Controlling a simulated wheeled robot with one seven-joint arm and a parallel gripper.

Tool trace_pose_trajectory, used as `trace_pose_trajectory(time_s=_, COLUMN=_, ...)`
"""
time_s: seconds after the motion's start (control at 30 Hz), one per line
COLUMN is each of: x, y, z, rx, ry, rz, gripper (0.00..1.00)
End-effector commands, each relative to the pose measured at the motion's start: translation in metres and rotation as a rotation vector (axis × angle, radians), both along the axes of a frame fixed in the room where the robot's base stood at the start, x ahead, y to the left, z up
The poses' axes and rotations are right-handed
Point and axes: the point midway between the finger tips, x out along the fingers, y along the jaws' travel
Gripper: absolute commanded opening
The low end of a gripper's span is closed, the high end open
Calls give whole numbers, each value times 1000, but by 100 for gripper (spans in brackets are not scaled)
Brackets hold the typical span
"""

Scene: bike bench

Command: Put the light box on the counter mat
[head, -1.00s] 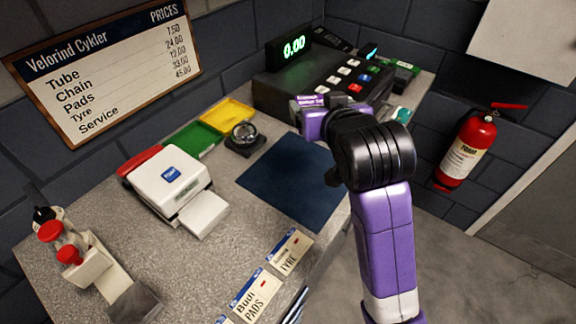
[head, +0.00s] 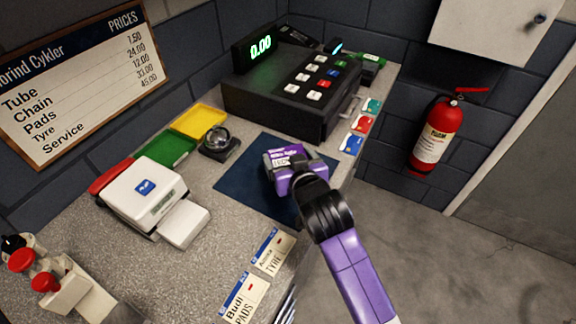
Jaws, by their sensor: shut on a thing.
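The dark blue counter mat (head: 238,187) lies flat on the counter. The box shows over the upper middle part of the mat. I cannot tell whether it touches the mat or hangs just above it.
A black cash register (head: 275,105) stands behind the mat, with several cards (head: 361,123) to its right. Price tags (head: 272,251) lie in front.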

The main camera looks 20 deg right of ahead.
Motion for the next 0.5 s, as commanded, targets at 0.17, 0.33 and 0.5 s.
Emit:
trace_pose_trajectory(time_s=0.17, x=-1, y=0, z=-28, rx=1, ry=5, rz=0, gripper=39)
trace_pose_trajectory(time_s=0.33, x=0, y=0, z=-35, rx=0, ry=1, rz=0, gripper=39)
trace_pose_trajectory(time_s=0.5, x=0, y=0, z=-35, rx=0, ry=1, rz=0, gripper=39)
